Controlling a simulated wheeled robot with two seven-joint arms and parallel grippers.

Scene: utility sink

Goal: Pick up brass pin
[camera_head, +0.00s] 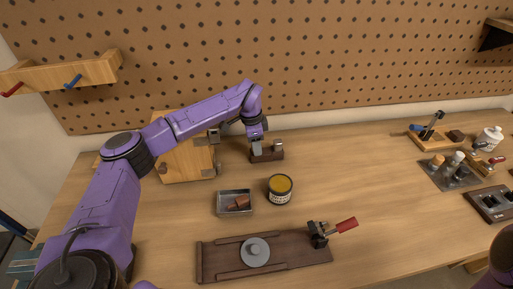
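My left arm reaches in from the left, and its gripper (257,147) points down at a small dark wooden block (268,155) at the back of the bench. The gripper covers part of the block, and I cannot tell whether the fingers are open or shut or touching anything. A small pale metal piece (278,144) stands at the block's right end. I cannot make out a brass pin for certain; it may be too small or hidden by the gripper. My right gripper is not in view.
A wooden box (186,163) stands left of the gripper. In front are a metal tray (222,205) with brown pieces, a yellow-topped jar (280,197) and a dark fixture board (215,262) with a red-handled clamp (342,226).

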